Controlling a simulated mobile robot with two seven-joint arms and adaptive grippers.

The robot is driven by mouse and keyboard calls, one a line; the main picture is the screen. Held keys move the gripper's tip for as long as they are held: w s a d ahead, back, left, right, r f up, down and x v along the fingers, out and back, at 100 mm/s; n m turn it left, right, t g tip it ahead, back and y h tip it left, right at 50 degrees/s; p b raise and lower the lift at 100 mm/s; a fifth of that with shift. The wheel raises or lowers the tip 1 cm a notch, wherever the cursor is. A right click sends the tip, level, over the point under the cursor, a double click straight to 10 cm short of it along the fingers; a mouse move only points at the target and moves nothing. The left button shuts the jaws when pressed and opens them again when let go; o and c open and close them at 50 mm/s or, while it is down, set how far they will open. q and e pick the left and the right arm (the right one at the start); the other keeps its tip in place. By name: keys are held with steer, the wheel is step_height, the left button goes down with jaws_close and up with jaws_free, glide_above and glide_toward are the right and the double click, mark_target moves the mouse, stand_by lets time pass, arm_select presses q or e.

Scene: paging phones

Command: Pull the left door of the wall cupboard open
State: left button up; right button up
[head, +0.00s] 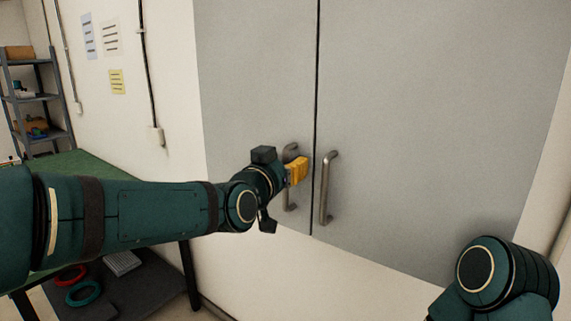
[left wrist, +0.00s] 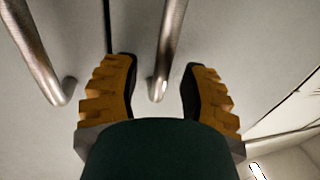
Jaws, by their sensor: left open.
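The grey wall cupboard has a left door (head: 255,80) and a right door (head: 430,110), both shut with a thin dark seam between them. The left door's metal bar handle (head: 290,205) is partly hidden behind my left gripper (head: 297,170). In the left wrist view this handle (left wrist: 168,50) lies between the two open yellow fingers of my left gripper (left wrist: 160,80), with space on both sides. The right door's handle (head: 328,188) is close beside it and also shows in the left wrist view (left wrist: 35,55), outside the fingers. My right gripper is out of view.
A green-topped table (head: 85,165) stands at the left below the cupboard, with a red ring (head: 70,275) and a teal ring (head: 83,292) on its lower shelf. A shelf rack (head: 35,95) stands at far left. Papers (head: 111,38) hang on the wall.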

arm_select(q)
steer(key=shift+w, duration=0.2)
jaws_close()
steer(key=shift+s, duration=0.1)
